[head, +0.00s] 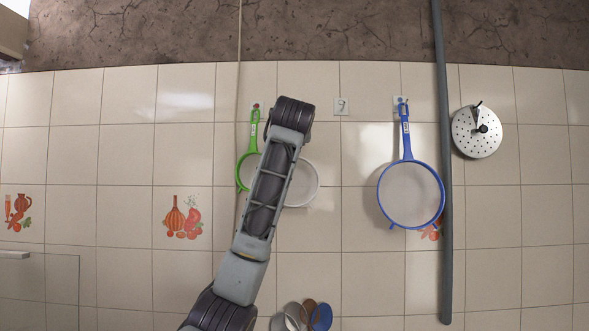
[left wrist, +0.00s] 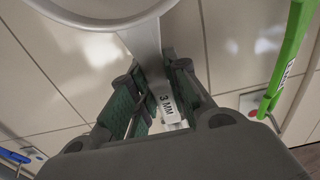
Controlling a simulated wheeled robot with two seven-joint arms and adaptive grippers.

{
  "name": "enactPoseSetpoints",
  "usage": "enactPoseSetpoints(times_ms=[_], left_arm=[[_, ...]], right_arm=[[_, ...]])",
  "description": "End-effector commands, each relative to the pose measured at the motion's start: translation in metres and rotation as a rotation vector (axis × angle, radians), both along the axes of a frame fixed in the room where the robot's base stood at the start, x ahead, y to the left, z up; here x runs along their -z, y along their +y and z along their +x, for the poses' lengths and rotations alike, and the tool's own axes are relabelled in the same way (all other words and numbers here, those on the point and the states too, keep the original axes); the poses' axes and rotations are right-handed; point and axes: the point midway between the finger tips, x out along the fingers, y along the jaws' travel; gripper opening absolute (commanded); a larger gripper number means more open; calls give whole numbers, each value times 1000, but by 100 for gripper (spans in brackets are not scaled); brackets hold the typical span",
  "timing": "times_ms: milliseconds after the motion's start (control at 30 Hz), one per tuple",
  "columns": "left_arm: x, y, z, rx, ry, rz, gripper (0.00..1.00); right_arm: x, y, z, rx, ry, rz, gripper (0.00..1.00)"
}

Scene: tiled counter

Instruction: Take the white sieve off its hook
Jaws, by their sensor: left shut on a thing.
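The white sieve (head: 301,184) hangs against the tiled wall in the head view, its bowl partly behind my left arm and its handle hidden. In the left wrist view the sieve's rim (left wrist: 105,22) is at the top, and its white handle with a "3 MM" label runs down between the fingers. My left gripper (left wrist: 163,88) is shut on this handle. The arm hides the gripper in the head view. Whether the handle's end is still on its hook cannot be told. My right gripper is in neither view.
A green sieve (head: 254,132) hangs close on the left, partly behind my arm. A blue sieve (head: 411,195) hangs to the right. A grey pole (head: 444,200) and a round perforated metal tool (head: 476,140) are farther right. An empty hook plate (head: 342,106) is between.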

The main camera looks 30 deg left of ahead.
Motion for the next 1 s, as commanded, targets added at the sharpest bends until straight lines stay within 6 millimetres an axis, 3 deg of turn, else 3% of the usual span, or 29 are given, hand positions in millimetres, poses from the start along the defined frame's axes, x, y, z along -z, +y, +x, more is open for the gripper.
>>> enactPoseSetpoints(times_ms=[567, 1000], left_arm=[[-10, -5, -9, 0, -3, -1, 0], [-43, -38, -61, 2, -4, 0, 0]], right_arm=[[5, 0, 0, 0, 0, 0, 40], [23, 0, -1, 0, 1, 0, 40]])
